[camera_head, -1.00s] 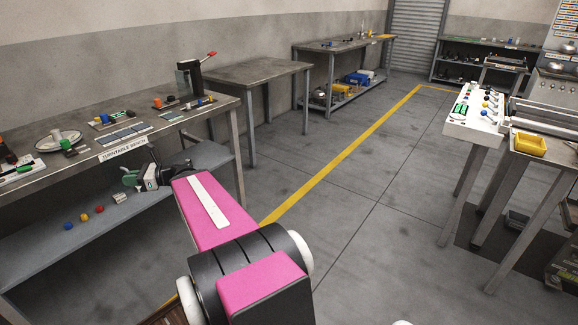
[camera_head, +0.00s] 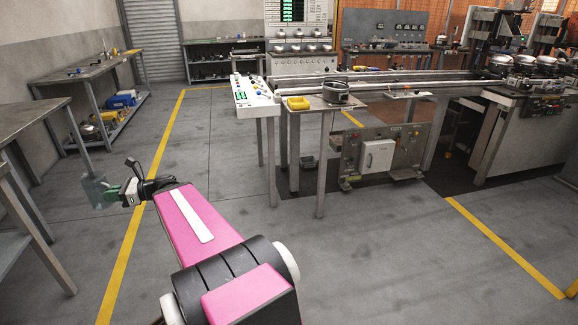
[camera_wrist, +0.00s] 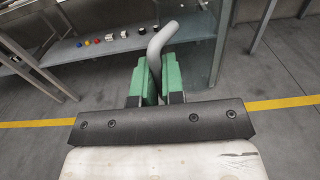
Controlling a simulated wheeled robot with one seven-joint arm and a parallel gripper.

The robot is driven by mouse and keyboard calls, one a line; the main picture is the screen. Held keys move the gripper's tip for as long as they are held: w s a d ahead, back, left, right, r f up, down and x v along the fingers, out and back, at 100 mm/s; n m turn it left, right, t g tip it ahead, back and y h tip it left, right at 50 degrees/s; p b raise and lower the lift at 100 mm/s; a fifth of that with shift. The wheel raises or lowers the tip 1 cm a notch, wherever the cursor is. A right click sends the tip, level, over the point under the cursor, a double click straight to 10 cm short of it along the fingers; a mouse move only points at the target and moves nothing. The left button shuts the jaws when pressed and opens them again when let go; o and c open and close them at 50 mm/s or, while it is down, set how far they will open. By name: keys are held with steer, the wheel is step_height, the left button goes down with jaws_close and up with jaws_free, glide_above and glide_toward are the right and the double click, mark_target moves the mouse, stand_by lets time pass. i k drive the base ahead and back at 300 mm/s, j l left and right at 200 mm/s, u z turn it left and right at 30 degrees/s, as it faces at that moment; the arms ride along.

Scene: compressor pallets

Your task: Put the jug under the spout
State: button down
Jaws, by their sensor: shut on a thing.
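The jug (camera_head: 96,191) is a grey, see-through vessel held out in front of me at the left of the head view. My gripper (camera_head: 117,194) has green fingers and is shut on it. In the wrist view my gripper (camera_wrist: 153,78) closes around the jug's bent grey handle (camera_wrist: 161,42). The jug's clear body (camera_wrist: 203,62) shows just right of the fingers, partly hidden by them. It hangs in free air above the floor. I cannot make out a spout in these frames.
A bench (camera_head: 30,118) stands close on the left, with a further table (camera_head: 85,68) behind it. The grey floor between is clear, with yellow lines.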

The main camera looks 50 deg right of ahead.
mark_target(402, 175)
steer(key=l+z, duration=0.75)
steer(key=l, duration=0.25)
steer(key=i+l+z, duration=0.1)
steer(key=l+z, duration=0.3)
steer(key=i+l+z, duration=0.15)
steer(key=l+z, duration=0.25)
steer(key=l, duration=0.15)
steer(key=i+l, duration=0.2)
steer(key=l, duration=0.2)
steer(key=i+l+z, duration=0.1)
steer(key=l, duration=0.3)
steer(key=i+l+z, duration=0.1)
steer(key=i+l, duration=0.15)
steer(key=l, duration=0.15)
steer(key=i+l, duration=0.2)
steer(key=l, duration=0.2)
steer(key=i+l+z, duration=0.1)
steer(key=i+l, duration=0.45)
steer(key=i, duration=0.2)
steer(key=i+j, duration=0.1)
steer(key=j, duration=0.1)
